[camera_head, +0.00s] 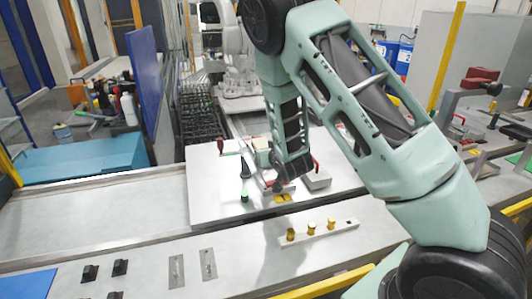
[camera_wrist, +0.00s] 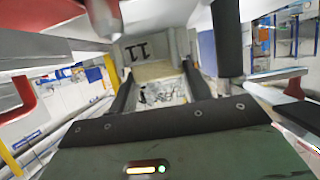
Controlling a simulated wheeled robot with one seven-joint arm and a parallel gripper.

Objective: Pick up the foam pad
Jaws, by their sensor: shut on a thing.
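The foam pad appears as a pale beige slab (camera_wrist: 155,70) in the wrist view, between the far ends of my two dark fingers. My gripper (camera_wrist: 158,77) is shut on it, with one finger along each side. In the head view my arm reaches down over the white work board, and the arm hides most of my gripper. A small beige patch shows just left of my forearm there; I cannot tell for sure that it is the pad. The pad's underside and its contact with anything below are hidden.
A light strip (camera_head: 345,232) with gold pegs lies in front of the white board (camera_head: 208,205). A grey block (camera_head: 317,180) with a red handle stands right of my gripper. A dark cone-shaped tool stands left. The bench at left is mostly clear.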

